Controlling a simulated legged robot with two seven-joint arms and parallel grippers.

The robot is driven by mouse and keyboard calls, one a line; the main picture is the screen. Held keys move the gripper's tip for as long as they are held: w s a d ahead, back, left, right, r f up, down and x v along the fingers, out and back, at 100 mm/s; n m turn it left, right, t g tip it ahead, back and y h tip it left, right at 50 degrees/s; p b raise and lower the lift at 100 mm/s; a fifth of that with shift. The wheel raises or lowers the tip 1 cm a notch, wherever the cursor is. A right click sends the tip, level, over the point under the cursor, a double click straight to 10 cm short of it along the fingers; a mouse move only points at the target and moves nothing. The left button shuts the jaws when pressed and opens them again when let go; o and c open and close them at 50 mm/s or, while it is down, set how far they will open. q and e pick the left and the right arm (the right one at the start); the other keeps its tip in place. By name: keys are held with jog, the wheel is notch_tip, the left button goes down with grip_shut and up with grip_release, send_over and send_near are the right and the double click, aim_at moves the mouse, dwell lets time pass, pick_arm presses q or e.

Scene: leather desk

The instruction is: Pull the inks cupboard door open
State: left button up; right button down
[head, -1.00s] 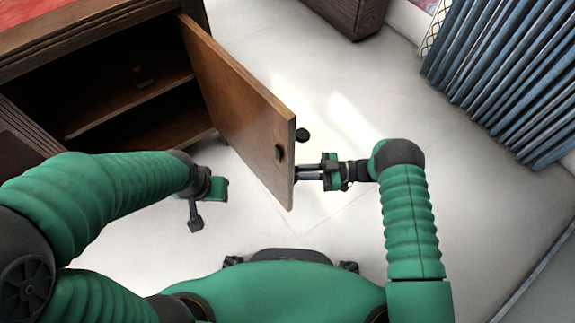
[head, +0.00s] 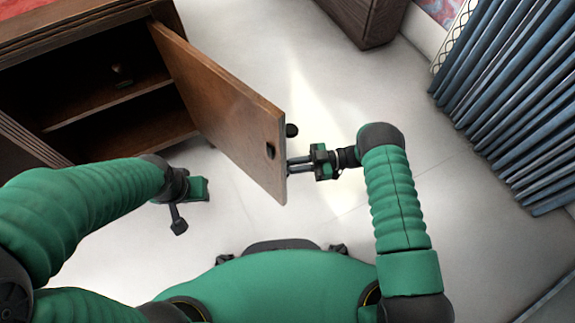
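The wooden cupboard door (head: 222,105) stands wide open, swung out from the desk cupboard (head: 95,85) at the upper left. A dark round knob (head: 291,130) shows on its right face, and a small dark fitting (head: 270,151) is on its left face near the free edge. My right gripper (head: 292,166) is at the door's free edge on the right side, below the knob. Its fingertips meet or pass behind the edge, so their gap is hidden. My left gripper (head: 184,208) hangs left of the door, below the cupboard opening; its fingers are not clear.
Inside the cupboard is a shelf (head: 110,100) with a small dark object (head: 122,75) on it. Blue curtains (head: 515,85) hang at the right. A dark wooden piece of furniture (head: 365,20) stands at the top. Pale floor (head: 350,80) between them is clear.

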jog(key=shift+w+a+r, duration=0.2)
jog(key=shift+w+r, duration=0.05)
jog(key=shift+r, duration=0.05)
jog(key=c, duration=1.5)
grip_release()
jog(key=shift+s+d, duration=0.1)
jog(key=shift+f, duration=0.2)
jog(key=d, duration=0.5)
jog(key=d+p, duration=0.1)
jog(key=d, duration=0.5)
jog(key=w+d, duration=0.1)
jog(key=d, duration=0.5)
jog(key=shift+w+f, duration=0.1)
